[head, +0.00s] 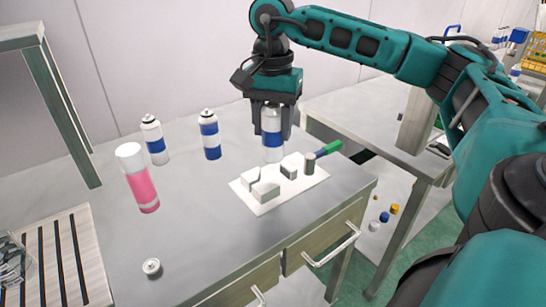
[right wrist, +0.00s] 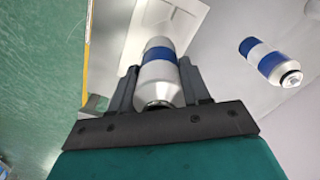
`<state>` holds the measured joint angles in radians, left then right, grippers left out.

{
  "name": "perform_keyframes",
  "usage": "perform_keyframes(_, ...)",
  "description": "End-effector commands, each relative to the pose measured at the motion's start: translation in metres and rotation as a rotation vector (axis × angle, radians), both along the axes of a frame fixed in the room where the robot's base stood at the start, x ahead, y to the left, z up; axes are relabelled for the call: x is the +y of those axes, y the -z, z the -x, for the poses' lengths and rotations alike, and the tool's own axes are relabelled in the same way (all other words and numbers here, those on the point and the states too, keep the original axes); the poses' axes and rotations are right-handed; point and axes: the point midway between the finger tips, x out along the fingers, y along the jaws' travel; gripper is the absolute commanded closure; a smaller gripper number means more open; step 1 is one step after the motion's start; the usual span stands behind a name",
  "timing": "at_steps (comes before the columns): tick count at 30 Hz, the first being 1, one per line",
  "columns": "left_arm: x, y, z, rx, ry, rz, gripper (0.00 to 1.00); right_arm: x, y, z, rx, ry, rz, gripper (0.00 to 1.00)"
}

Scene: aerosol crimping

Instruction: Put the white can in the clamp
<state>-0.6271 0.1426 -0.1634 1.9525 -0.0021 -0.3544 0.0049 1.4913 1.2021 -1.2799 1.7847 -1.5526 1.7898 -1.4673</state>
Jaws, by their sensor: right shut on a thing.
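My right gripper (head: 272,118) is shut on a white can (head: 272,127) with a blue band and holds it upright, nozzle end up between the fingers. The can also shows between the fingers in the right wrist view (right wrist: 159,75). The clamp (head: 280,186) is a white base plate with grey-white jaw blocks and a green-handled lever (head: 328,148). In the head view the can's lower end is at the plate's back edge, behind the blocks. I cannot tell whether it touches the plate. My left gripper is not in view.
Two more white cans with blue bands (head: 153,140) (head: 209,135) and a pink can with a white cap (head: 138,178) stand left of the clamp. A small round valve piece (head: 151,267) lies near the front. A slatted rack (head: 62,262) is at the left. Small coloured caps (head: 384,216) lie beyond the right edge.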

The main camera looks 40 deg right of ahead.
Motion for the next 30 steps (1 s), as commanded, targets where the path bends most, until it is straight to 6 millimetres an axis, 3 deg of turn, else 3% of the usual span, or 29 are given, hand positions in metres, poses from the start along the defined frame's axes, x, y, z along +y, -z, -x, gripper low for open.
perform_keyframes(3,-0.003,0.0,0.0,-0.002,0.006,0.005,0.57,0.0,0.019,0.0,0.001,0.0,0.0,0.83)
perform_keyframes(8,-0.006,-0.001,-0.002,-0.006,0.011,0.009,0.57,0.0,0.031,0.0,0.0,0.0,0.0,0.83)
perform_keyframes(15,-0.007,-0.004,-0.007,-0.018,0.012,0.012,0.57,0.0,0.065,0.0,0.0,0.0,0.0,0.83)
perform_keyframes(29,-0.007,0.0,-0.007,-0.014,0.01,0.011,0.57,0.0,0.074,0.0,-0.001,0.0,0.0,0.83)
perform_keyframes(30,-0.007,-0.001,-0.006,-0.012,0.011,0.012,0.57,0.0,0.073,0.0,-0.001,0.0,0.0,0.5)
